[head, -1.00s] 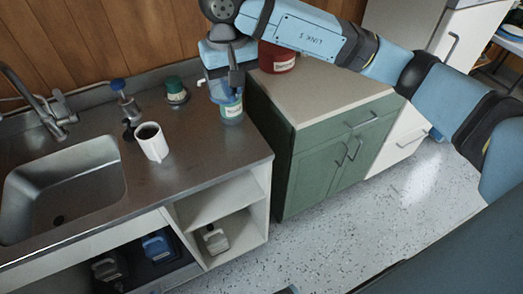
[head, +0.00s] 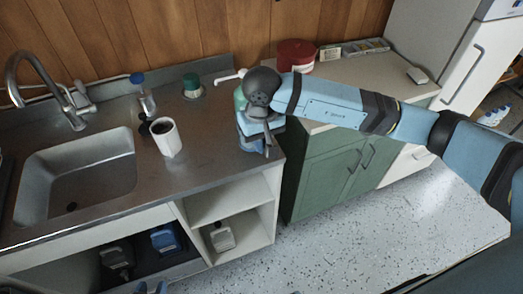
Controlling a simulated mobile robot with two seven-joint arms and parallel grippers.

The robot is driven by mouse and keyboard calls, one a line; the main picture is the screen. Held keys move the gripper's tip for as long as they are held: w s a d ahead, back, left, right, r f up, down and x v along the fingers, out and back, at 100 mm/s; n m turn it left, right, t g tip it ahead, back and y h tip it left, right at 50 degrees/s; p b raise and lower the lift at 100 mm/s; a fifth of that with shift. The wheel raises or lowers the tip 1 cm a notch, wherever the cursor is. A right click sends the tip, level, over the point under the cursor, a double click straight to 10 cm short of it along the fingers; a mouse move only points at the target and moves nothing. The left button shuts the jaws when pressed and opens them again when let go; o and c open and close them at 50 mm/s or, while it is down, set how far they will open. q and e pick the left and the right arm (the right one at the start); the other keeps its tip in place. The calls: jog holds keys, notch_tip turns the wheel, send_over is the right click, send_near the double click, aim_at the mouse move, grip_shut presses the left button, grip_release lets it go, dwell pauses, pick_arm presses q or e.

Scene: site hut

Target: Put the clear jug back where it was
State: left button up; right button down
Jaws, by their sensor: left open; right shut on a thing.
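My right gripper (head: 268,145) reaches in from the right over the right end of the steel counter, pointing down. It is shut on what looks like the clear jug (head: 247,143), which is mostly hidden behind the gripper. I cannot tell whether the jug touches the counter. A green pump bottle (head: 239,98) with a white nozzle stands just behind it.
A red tub (head: 296,54) stands on the green cabinet's top (head: 375,85). The counter's front middle is clear.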

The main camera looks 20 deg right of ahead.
jog(key=shift+f, duration=2.45)
jog(key=shift+f, duration=0.2)
jog(key=c, duration=1.2)
grip_release()
jog(key=shift+r, duration=0.1)
